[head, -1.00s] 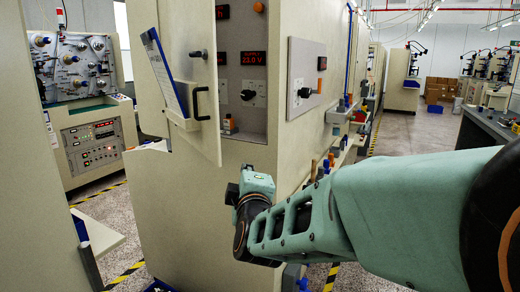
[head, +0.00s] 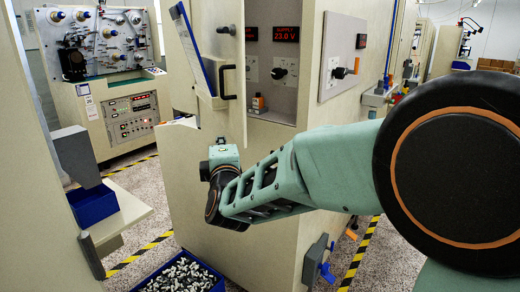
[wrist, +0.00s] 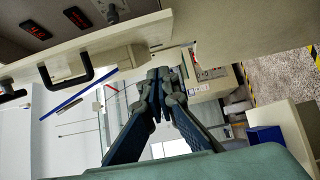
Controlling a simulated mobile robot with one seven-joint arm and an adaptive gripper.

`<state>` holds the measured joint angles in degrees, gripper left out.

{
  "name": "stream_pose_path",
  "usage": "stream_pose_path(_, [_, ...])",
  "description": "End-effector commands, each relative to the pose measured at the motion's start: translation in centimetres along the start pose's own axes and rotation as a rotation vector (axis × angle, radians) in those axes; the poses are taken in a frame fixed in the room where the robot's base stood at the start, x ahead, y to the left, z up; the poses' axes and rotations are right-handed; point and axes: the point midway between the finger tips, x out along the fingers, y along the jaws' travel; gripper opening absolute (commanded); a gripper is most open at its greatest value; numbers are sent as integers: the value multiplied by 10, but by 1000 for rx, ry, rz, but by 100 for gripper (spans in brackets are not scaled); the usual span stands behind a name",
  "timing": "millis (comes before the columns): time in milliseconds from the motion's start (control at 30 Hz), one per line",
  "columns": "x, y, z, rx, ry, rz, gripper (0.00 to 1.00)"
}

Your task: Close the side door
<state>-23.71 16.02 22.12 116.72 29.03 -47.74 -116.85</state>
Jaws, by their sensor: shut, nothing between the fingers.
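The side door (head: 212,20) is a cream panel on the tall cabinet. It stands open, swung out to the left of the cabinet's opening. It carries a black handle (head: 228,82) and a pocket with a blue-edged sheet. The handle also shows at the upper left of the wrist view (wrist: 66,72). My gripper (wrist: 158,76) is shut and empty in the wrist view, to the right of the handle and apart from it. In the head view my wrist is below the door's lower edge, and the fingers are hidden.
A blue bin of small parts (head: 180,276) is low in front. A shelf with a blue bin (head: 93,205) stands left. Striped floor tape (head: 140,258) runs between machines.

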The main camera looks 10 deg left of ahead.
Motion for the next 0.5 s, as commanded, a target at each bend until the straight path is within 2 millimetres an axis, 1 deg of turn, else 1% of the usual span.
stream_pose_path(33, [10,0,1,1,-2,-1,0])
stream_pose_path(67, [15,0,1,1,-2,-1,0])
stream_pose_path(100, [16,0,9,0,-6,1,0])
stream_pose_path(200, [18,0,22,-1,-4,0,0])
stream_pose_path(300, [20,0,31,0,-2,0,0])
stream_pose_path(500, [22,0,39,1,0,0,0])
